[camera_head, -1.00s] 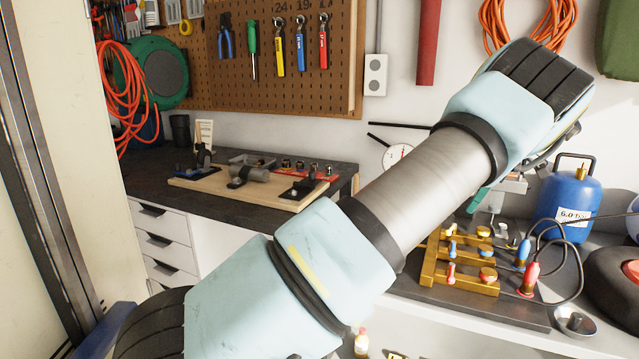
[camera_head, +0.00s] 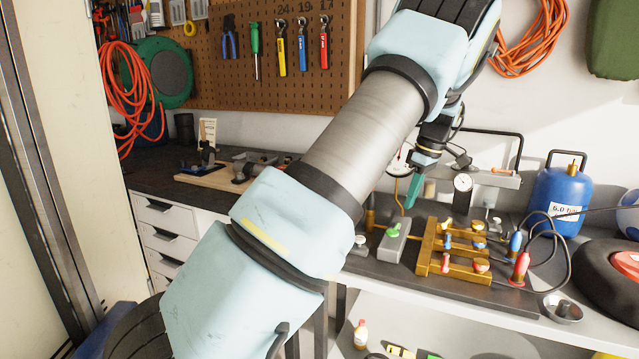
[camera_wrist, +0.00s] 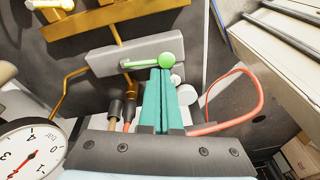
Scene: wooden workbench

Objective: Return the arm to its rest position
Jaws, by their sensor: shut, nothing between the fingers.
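My arm (camera_head: 365,135) crosses the head view from the lower left to the top right. My gripper (camera_head: 410,204) hangs below its far end with teal fingers pointing down. In the wrist view my gripper (camera_wrist: 162,74) has its two fingers together with nothing between them. The grey block with a green lever (camera_head: 394,232) sits just below the fingertips in the head view, with a visible gap. In the wrist view the green lever (camera_wrist: 166,60) appears directly beyond the tips.
A brass manifold (camera_head: 428,245) with red and blue knobs stands right of the grey block. A small metal dish (camera_head: 562,308) lies at the bench's right. A pegboard (camera_head: 268,95) hangs behind.

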